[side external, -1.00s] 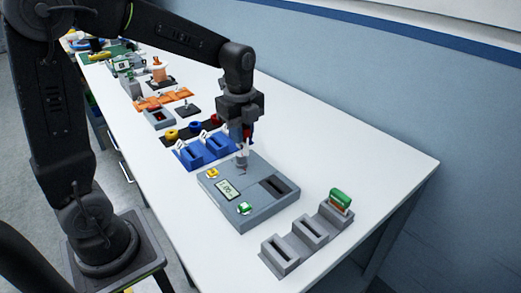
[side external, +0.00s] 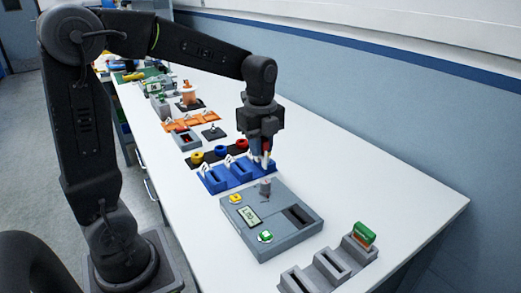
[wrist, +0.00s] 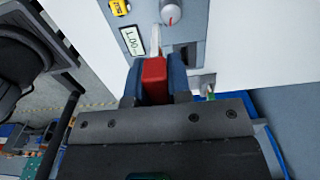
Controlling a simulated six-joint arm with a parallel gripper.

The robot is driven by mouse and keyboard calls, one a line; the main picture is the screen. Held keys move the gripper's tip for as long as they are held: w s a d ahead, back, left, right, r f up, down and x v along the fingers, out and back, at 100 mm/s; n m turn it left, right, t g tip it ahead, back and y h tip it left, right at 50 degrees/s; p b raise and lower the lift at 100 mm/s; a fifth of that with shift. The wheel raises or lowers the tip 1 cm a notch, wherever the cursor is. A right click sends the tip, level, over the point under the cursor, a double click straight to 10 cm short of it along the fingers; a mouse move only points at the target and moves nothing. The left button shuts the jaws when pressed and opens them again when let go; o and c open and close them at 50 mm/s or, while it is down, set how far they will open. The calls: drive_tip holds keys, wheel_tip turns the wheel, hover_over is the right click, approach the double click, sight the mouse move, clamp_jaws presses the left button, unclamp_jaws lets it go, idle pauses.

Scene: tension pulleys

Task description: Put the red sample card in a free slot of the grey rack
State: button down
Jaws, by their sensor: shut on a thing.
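My gripper (wrist: 153,82) is shut on the red sample card (wrist: 154,76), which shows end-on between the blue fingers in the wrist view. A pale strip extends beyond it. In the side view my gripper (side external: 265,158) hangs above the back part of the grey instrument box, near the blue rack; only a little red shows there. The grey rack (side external: 347,258) stands at the front right, with three stepped slots. Its far slot holds a green card (side external: 363,234) with an orange-brown lower part. The middle and near slots look empty.
The grey instrument box (side external: 285,239) has a display (side external: 248,216), yellow and green buttons, a knob (wrist: 172,14) and a dark slot. The table's right side (side external: 390,180) is clear.

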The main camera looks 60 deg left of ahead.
drive_tip(key=shift+r, duration=1.55)
drive_tip(key=w+d+f, duration=0.3)
drive_tip(key=d, duration=0.9)
hover_over(335, 254)
drive_tip(key=s+d, duration=0.1)
drive_tip(key=s, duration=0.1)
wheel_tip(335, 254, down, 4)
drive_tip(key=shift+w+f, duration=0.15)
drive_tip(key=shift+f, duration=2.3)
drive_tip(key=shift+f, duration=2.1)
drive_tip(key=c, duration=1)
unclamp_jaws()
